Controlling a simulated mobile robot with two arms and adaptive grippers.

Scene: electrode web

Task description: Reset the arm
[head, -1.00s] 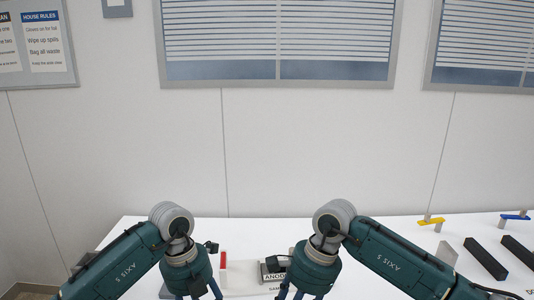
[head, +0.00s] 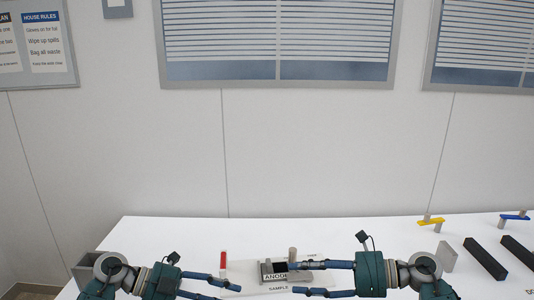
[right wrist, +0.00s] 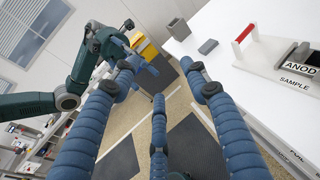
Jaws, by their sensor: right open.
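In the head view, my right gripper (head: 295,279) comes in from the right with its blue fingers spread and nothing between them. Its tips overlap the right side of the small holder labelled ANODE (head: 277,276) in the picture; I cannot tell whether they touch. In the right wrist view, the blue fingers of this gripper (right wrist: 164,82) are wide apart and empty.
A grey bin (head: 86,268) is at the left edge. The table's back is mostly clear.

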